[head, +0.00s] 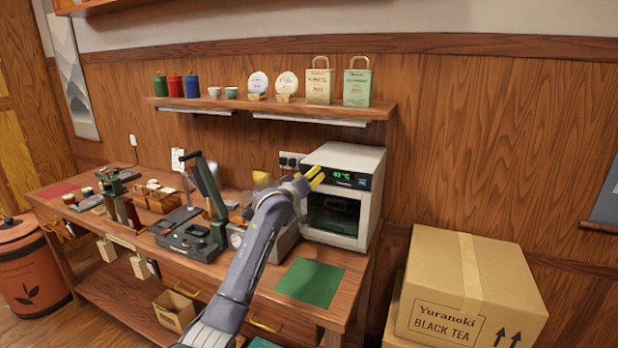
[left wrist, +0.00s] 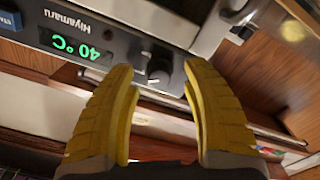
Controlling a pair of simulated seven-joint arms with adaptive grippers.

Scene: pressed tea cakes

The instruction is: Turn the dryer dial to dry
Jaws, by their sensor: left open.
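The dryer (head: 347,157) is a pale box with a dark front panel at the right end of the workbench. Its green display (left wrist: 82,48) reads 40 °C in the left wrist view. The dial (left wrist: 160,66) is a small dark knob with a light mark, beside the display. My left gripper (head: 318,175) is open, with its yellow fingers in front of the dryer panel. In the left wrist view the fingertips are on either side of the dial; I cannot tell whether they touch it. My right gripper is not in view.
A green mat (head: 310,282) lies on the bench in front of the dryer. A dark press (head: 205,225) stands to the left. A shelf (head: 270,108) with cups, tins and bags hangs above. A large cardboard box (head: 470,290) stands at the right.

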